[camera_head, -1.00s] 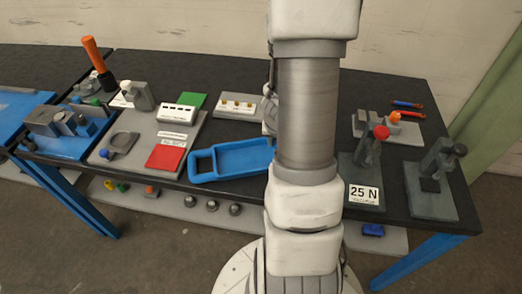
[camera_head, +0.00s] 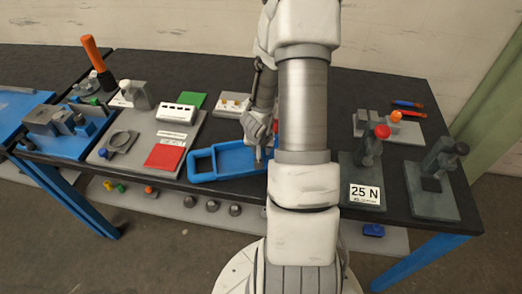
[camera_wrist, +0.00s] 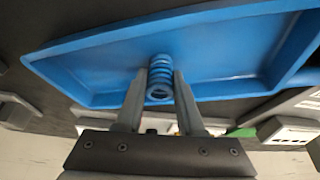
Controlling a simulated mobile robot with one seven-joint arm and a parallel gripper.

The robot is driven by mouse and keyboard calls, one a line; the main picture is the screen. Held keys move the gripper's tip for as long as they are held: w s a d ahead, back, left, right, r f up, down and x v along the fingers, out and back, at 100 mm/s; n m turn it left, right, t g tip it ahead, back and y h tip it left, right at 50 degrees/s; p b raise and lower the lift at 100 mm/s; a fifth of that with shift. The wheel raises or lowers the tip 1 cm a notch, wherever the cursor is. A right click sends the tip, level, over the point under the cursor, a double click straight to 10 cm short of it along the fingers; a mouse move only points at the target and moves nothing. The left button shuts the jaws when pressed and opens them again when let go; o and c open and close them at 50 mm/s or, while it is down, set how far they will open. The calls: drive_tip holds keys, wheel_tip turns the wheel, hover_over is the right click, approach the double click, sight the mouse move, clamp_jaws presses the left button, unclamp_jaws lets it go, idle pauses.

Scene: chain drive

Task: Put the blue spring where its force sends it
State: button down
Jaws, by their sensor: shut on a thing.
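The blue spring (camera_wrist: 160,78) stands between the fingers of my gripper (camera_wrist: 160,88) in the wrist view, with its coils and open end showing. My gripper is shut on it, over the blue tray (camera_wrist: 95,62). Whether the spring touches the tray floor is unclear. In the head view my gripper (camera_head: 258,158) is at the right part of the blue tray (camera_head: 200,178), and the spring is not distinguishable. A green pad (camera_head: 193,100) and a red pad (camera_head: 165,157) lie on a grey board left of the tray. A press with a red knob (camera_head: 382,131) carries a "25 N" label (camera_head: 364,194).
A second press with a dark knob (camera_head: 462,148) stands at the right end. A white slotted block (camera_head: 178,113) sits between the pads. An upright orange handle (camera_head: 92,52) stands at the far left. The black table (camera_head: 200,70) is clear at the back.

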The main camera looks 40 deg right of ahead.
drive_tip(key=shift+f, duration=0.2)
drive_tip(key=c, duration=0.5)
unclamp_jaws()
